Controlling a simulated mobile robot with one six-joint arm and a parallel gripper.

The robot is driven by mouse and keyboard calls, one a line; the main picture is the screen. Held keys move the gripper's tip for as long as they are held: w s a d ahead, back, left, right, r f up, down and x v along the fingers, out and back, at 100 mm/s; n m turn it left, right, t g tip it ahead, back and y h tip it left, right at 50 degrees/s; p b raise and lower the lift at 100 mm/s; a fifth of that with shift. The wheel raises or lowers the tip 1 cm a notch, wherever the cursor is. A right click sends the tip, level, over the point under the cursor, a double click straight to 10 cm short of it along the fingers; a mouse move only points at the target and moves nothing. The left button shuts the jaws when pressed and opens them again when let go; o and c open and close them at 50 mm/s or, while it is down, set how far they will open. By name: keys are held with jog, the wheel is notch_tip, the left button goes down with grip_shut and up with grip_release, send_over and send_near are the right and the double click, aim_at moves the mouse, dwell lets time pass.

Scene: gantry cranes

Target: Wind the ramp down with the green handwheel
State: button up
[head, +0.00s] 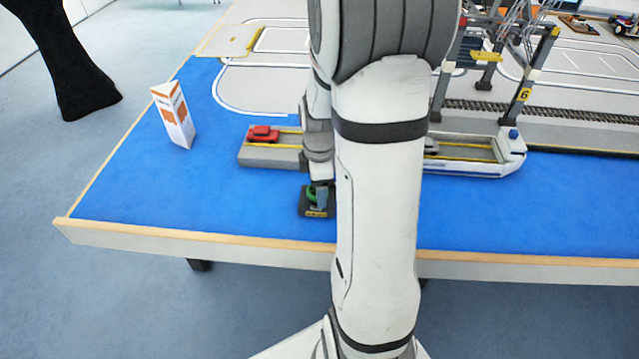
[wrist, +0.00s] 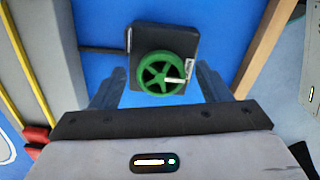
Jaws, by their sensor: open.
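The green handwheel (wrist: 161,74) sits on a dark square base (wrist: 181,41) in the wrist view, with a small pale handle or pointer on it. In the head view the base (head: 318,211) stands on the blue table near its front edge, and only a bit of green shows. My gripper (wrist: 161,85) is open, with one finger on each side of the handwheel. I cannot tell whether the fingers touch it. In the head view my arm hides most of the gripper and the middle of the dock. The ramp cannot be clearly made out.
A grey dock (head: 270,154) with a red car (head: 263,133) lies behind the handwheel. A white boat-like deck (head: 480,158) is right of my arm. A white and orange triangular sign (head: 174,115) stands left. Blue table (head: 150,190) is free at front left.

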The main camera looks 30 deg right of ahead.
jog(key=shift+r, duration=0.15)
notch_tip(320, 180, up, 8)
jog(key=shift+f+p, duration=0.2)
jog(key=shift+p, duration=0.2)
dwell(0.7)
